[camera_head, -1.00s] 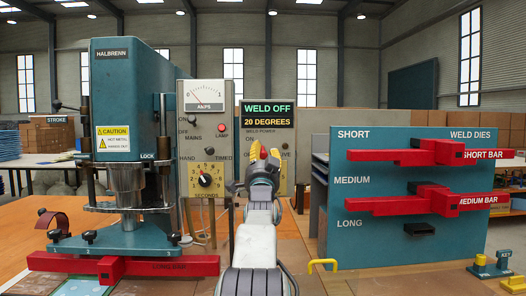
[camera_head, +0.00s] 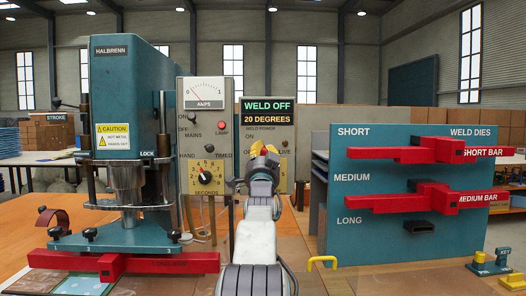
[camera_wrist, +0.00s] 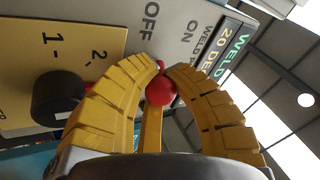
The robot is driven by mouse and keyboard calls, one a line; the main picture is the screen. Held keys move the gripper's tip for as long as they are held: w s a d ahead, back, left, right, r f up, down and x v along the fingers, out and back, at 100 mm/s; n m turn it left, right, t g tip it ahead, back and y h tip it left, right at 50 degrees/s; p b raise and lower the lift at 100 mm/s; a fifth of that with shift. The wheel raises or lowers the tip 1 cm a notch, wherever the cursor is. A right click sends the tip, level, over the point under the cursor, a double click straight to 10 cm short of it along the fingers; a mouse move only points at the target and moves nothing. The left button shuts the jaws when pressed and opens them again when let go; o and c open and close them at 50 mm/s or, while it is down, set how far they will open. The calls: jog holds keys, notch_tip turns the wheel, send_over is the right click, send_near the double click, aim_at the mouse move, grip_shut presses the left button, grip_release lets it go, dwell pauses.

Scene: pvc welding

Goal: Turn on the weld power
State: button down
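The weld power control box (camera_head: 285,170) stands behind my gripper in the head view. Its display (camera_head: 268,111) reads "WELD OFF" and "20 DEGREES". My gripper (camera_head: 262,146) is in front of the box, just below the "WELD POWER" lettering, and hides much of its lower face. In the wrist view my yellow fingers (camera_wrist: 163,72) are drawn in around a red round knob (camera_wrist: 160,90), with their tips close together beyond it. The knob appears to touch both fingers. Its stem is mostly hidden.
The meter panel (camera_head: 191,140), with amps gauge, red lamp (camera_head: 222,126) and seconds dial (camera_head: 206,177), stands close on the left. The teal press (camera_head: 125,80) is further left. The weld dies rack (camera_head: 365,235) is at the right. A yellow hook (camera_head: 322,262) is at the front.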

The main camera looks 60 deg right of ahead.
aim_at(263, 139)
dwell(0.4)
jog(key=r+y+p, duration=0.1)
jog(key=p, duration=0.2)
jog(key=shift+a+g, duration=0.1)
jog(key=shift+g, duration=0.2)
jog(key=g+y+p, duration=0.1)
jog(key=p, duration=0.2)
jog(key=r+y+p, duration=0.1)
jog(key=y+p, duration=0.1)
jog(key=p, duration=0.1)
jog(key=shift+r+g+y+p, duration=0.1)
jog(key=shift+g+y+p, duration=0.2)
jog(key=shift+g+p, duration=0.1)
jog(key=y+p, duration=0.1)
jog(key=p, duration=0.3)
jog(key=r+g+y+p, duration=0.1)
jog(key=p, duration=0.3)
jog(key=shift+n+y, duration=0.3)
jog(key=shift+y, duration=0.1)
jog(key=g+p, duration=0.1)
jog(key=p, duration=0.2)
jog(key=shift+y+p, duration=0.3)
jog(key=shift+y, duration=0.1)
jog(key=shift+y+p, duration=0.3)
jog(key=shift+p, duration=0.6)
jog(key=shift+f, duration=0.1)
jog(key=c, duration=1.3)
grip_release()
